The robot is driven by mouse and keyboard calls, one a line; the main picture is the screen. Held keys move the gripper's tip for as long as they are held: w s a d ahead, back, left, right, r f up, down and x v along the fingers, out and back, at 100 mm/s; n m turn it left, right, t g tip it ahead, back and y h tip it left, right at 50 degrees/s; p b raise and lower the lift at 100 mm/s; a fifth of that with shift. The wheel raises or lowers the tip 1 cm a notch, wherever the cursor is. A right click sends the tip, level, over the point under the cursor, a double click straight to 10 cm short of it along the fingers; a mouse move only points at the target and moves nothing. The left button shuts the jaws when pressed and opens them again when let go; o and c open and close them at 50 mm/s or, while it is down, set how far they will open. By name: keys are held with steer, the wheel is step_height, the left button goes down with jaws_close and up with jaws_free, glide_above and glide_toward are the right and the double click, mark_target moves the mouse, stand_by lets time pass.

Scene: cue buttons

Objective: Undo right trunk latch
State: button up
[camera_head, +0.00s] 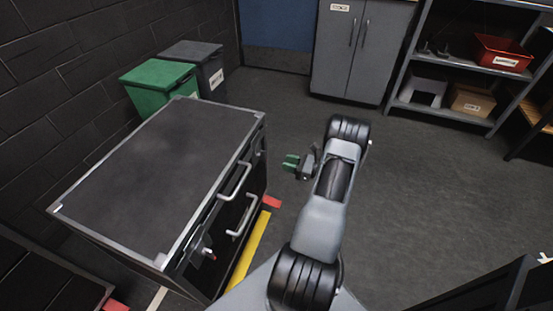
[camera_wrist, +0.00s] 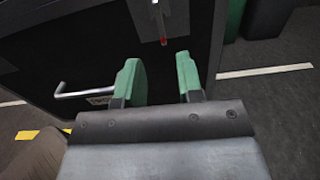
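The trunk (camera_head: 150,160) is a large dark box with silver edges, standing at the left in the head view. Its front face fills the upper left of the wrist view (camera_wrist: 90,50). The latch towards the bins shows in the wrist view as a metal plate with a red-tipped part (camera_wrist: 163,22), ahead of the fingers. In the head view the other latch (camera_head: 208,252) is at the trunk's near end. My gripper (camera_head: 290,163) has green fingers, held apart in the wrist view (camera_wrist: 160,78), with nothing between them. It is clear of the trunk front.
Two handles, an upper one (camera_head: 236,181) and a lower one (camera_head: 245,214), stick out from the trunk front. Green (camera_head: 158,88) and grey (camera_head: 197,65) bins stand behind the trunk. Open floor (camera_head: 420,180) lies to the right, with a cabinet (camera_head: 360,50) and shelves beyond.

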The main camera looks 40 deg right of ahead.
steer(key=shift+v, duration=1.65)
steer(key=w+a+r+n+g+y+p, duration=0.1)
steer(key=a+r+n+g+p, duration=0.55)
steer(key=a+r, duration=0.4)
steer(key=w+a+r+n+g+y+p, duration=0.15)
steer(key=a+r+n+g+p, duration=0.5)
steer(key=r, duration=0.65)
steer(key=s+a+r+n+h+p, duration=0.3)
steer(key=a+r+n+p, duration=0.1)
steer(key=r, duration=0.4)
steer(key=s+a+r+n+h+p, duration=0.4)
steer(key=a+r+n, duration=0.1)
steer(key=r+n, duration=0.2)
steer(key=s+a+r+n+t+h+p, duration=0.1)
steer(key=s+a+r+n+h+p, duration=0.3)
steer(key=r, duration=0.5)
steer(key=shift+a+r+n, duration=0.25)
steer(key=shift+a+n, duration=0.45)
steer(key=shift+n, duration=0.4)
